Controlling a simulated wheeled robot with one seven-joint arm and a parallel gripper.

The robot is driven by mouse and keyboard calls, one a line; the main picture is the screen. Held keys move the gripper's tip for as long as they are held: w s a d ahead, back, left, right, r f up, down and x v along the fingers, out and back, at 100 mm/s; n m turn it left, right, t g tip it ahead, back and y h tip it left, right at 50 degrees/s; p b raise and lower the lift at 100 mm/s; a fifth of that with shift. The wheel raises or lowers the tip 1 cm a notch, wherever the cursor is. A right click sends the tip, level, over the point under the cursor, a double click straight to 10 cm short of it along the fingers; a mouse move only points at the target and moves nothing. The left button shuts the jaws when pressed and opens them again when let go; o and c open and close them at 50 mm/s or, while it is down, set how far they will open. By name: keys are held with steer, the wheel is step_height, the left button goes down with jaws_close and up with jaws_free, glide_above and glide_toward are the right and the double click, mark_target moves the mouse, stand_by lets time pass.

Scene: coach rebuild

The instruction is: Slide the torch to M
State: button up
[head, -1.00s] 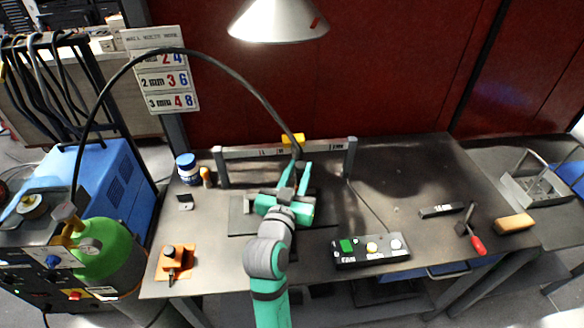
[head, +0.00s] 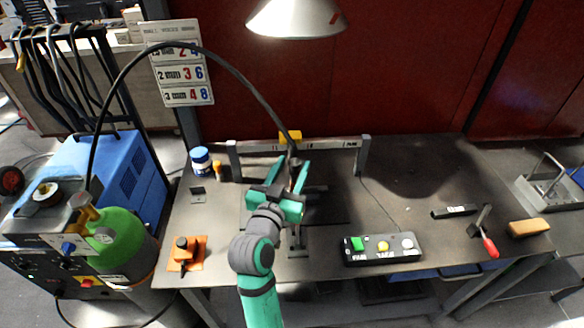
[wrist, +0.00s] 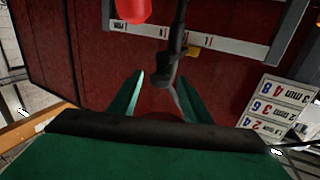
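The black torch (head: 292,160) hangs from its thick cable below a yellow block (head: 290,136) at the rail (head: 325,146). The rail carries small marked plates, too small to read, so I cannot tell which is M. My gripper (head: 292,166) is in front of the rail, its two green fingers spread on either side of the torch. In the wrist view the torch (wrist: 168,70) shows between the open fingertips, and the rail (wrist: 205,40) lies behind it. I cannot tell whether a finger touches the torch.
A wall sign (head: 185,72) with number rows hangs at the left. A button box (head: 382,248) is on the bench front. A lamp (head: 297,18) hangs above.

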steer(key=v, duration=1)
steer(key=shift+s+a, duration=0.15)
steer(key=shift+s, duration=0.25)
steer(key=shift+w, duration=0.1)
